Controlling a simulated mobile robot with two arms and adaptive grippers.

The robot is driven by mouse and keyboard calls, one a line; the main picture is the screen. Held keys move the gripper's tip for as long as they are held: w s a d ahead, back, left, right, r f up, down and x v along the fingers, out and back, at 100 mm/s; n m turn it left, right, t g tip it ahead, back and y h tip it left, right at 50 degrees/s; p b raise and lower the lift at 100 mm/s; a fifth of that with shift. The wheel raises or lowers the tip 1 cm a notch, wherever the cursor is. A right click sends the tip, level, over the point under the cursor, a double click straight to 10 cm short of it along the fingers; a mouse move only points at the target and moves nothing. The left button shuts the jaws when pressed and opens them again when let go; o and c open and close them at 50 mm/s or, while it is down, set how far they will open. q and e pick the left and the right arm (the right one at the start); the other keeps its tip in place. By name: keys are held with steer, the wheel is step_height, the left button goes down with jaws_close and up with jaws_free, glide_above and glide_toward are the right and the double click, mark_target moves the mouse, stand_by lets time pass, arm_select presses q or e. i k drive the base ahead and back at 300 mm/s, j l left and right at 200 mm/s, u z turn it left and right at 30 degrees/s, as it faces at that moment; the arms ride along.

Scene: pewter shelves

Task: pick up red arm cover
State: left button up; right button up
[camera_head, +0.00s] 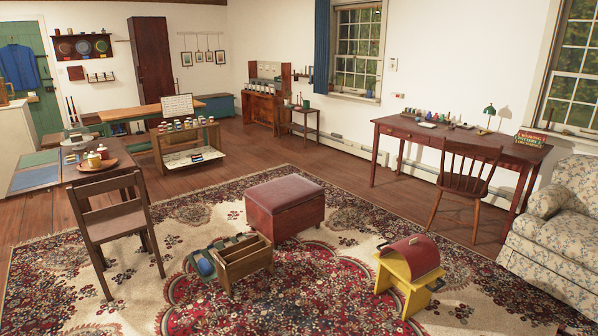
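I cannot tell for certain which thing is the red arm cover. A dark handle-like part sticks out at the stool's right side. Neither of my grippers shows in the head view, and nothing is seen touching the red piece.
A red-topped ottoman (284,194) and a wooden caddy (243,264) stand on the patterned rug (330,290). A floral armchair (555,245) is at the right edge, near a desk (470,139) and wooden chair (465,181). Rug between caddy and stool is clear.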

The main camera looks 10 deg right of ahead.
mark_target(422, 257)
steer(key=i+l+z, duration=0.15)
steer(key=i+z, duration=0.15)
steer(key=i, duration=0.7)
steer(key=i+j+z, duration=0.1)
steer(key=i+z, duration=0.25)
steer(key=i, duration=0.65)
steer(key=i+z, duration=0.25)
steer(key=i, duration=0.3)
steer(key=i+j+z, duration=0.25)
steer(key=i, duration=0.3)
steer(key=i+z, duration=0.4)
steer(key=i+j+z, duration=0.2)
steer(key=i+z, duration=0.2)
